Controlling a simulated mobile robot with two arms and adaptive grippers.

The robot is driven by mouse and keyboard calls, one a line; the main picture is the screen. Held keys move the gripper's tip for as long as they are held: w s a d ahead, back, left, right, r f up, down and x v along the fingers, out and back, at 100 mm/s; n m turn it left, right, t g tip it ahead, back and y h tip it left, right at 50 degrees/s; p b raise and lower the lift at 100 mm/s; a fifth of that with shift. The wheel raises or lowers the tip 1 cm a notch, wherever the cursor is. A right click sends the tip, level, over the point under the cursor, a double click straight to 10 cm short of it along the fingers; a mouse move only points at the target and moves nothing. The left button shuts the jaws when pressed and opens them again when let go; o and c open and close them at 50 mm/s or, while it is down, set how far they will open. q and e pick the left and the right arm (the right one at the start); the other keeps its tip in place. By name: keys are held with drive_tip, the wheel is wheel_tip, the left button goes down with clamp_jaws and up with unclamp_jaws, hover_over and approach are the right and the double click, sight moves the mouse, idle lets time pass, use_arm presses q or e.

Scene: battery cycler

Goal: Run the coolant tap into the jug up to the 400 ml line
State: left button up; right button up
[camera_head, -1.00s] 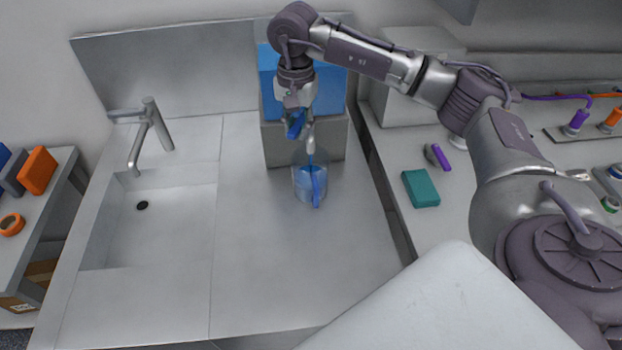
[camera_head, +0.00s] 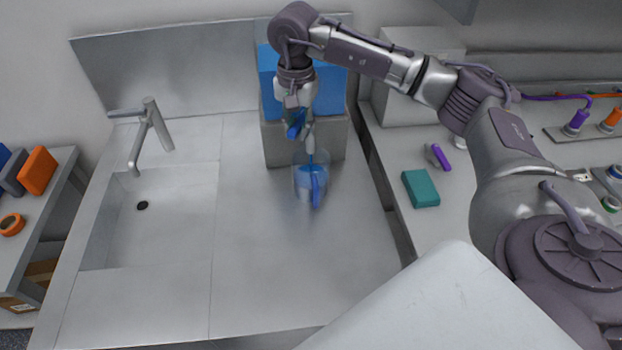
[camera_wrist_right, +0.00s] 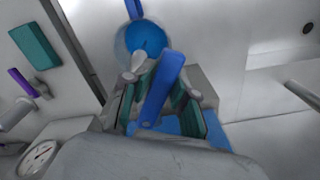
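The clear jug (camera_head: 304,186) with a blue handle (camera_head: 316,188) stands upright on the counter beneath the metal tap spout (camera_head: 311,142). Blue coolant (camera_wrist_right: 147,38) shows inside the jug in the right wrist view. The graduation lines cannot be read. The blue tap lever (camera_head: 295,126) is tilted. In the right wrist view the lever (camera_wrist_right: 161,92) lies between the fingers of my right gripper (camera_wrist_right: 161,100), which look apart with gaps beside it. My right gripper (camera_head: 297,108) is at the tap, above the jug. My left gripper is not in view.
The blue coolant tank (camera_head: 334,92) stands on a grey block (camera_head: 335,140) behind the jug. A sink (camera_head: 160,230) with a faucet (camera_head: 155,125) is at the left. A teal box (camera_head: 421,188) lies on the right bench. The counter in front of the jug is clear.

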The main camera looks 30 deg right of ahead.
drive_tip(key=w+m, duration=0.1)
drive_tip(key=m, duration=0.2)
drive_tip(key=shift+w+a+m, duration=0.35)
drive_tip(key=shift+m, duration=0.05)
drive_tip(key=shift+w+m, duration=0.1)
drive_tip(key=shift+m, duration=0.3)
idle(2.6)
drive_tip(key=w+m, duration=0.1)
drive_tip(key=m, duration=0.1)
drive_tip(key=shift+w+a+m, duration=0.1)
drive_tip(key=shift+m, duration=0.2)
idle(3.0)
